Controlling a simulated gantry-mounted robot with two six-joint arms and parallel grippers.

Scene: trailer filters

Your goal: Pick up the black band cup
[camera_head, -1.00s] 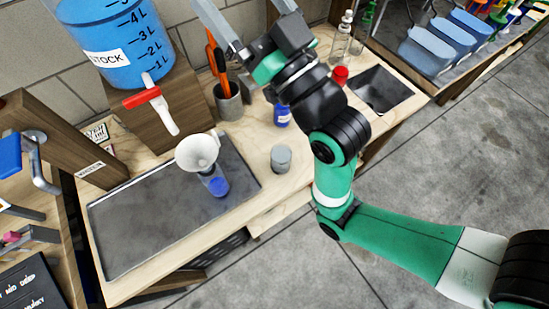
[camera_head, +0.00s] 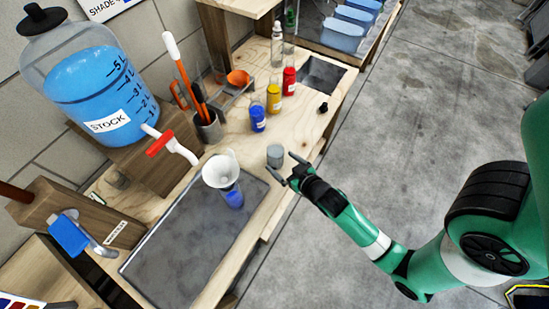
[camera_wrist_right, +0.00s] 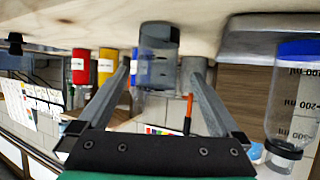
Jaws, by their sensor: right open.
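A small clear cup with a dark grey band (camera_head: 275,155) stands on the wooden bench, right of the dark tray. In the right wrist view, which is upside down, the cup (camera_wrist_right: 160,45) shows between the finger tips, its dark band against the bench. My right gripper (camera_head: 280,164) is open at the near side of the cup, with a finger toward each side. My right gripper (camera_wrist_right: 159,74) holds nothing; whether a finger touches the cup cannot be told. My left gripper is not in view.
Blue (camera_head: 258,119), yellow (camera_head: 274,98) and red (camera_head: 289,80) bottles stand behind. The stock tank (camera_head: 95,90) is at the back left.

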